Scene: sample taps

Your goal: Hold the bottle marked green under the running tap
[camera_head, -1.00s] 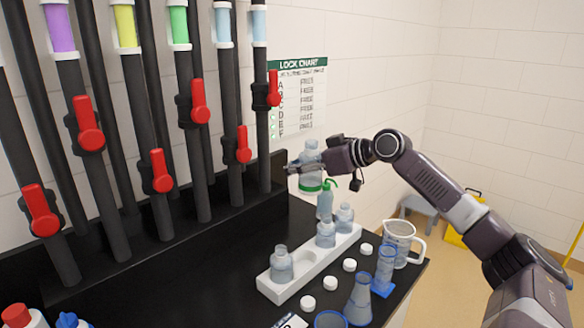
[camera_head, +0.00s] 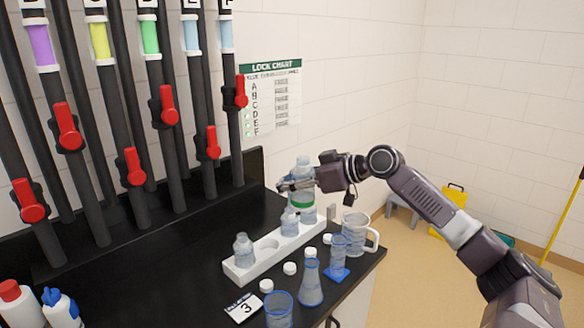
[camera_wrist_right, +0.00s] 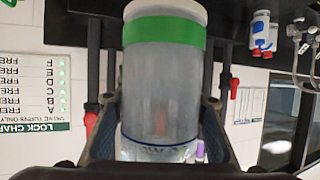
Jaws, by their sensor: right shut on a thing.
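My right gripper (camera_head: 292,185) is shut on a clear bottle with a green band (camera_head: 302,206), held upright by the far end of the white rack. In the right wrist view the bottle (camera_wrist_right: 160,95) fills the middle between my two fingers, green band at the top of the picture. The taps are dark pipes with red handles on the left, among them one with a green section (camera_head: 150,38) and one with a pale blue section (camera_head: 226,33). I see no water stream, so I cannot tell which tap runs. My left gripper is out of view.
The white rack (camera_head: 238,272) holds other clear bottles (camera_head: 244,252). White caps, blue flasks (camera_head: 311,285) and a clear jug (camera_head: 354,235) stand near the counter's right edge. A lock chart (camera_head: 270,100) hangs on the wall. The black counter between rack and pipes is largely clear.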

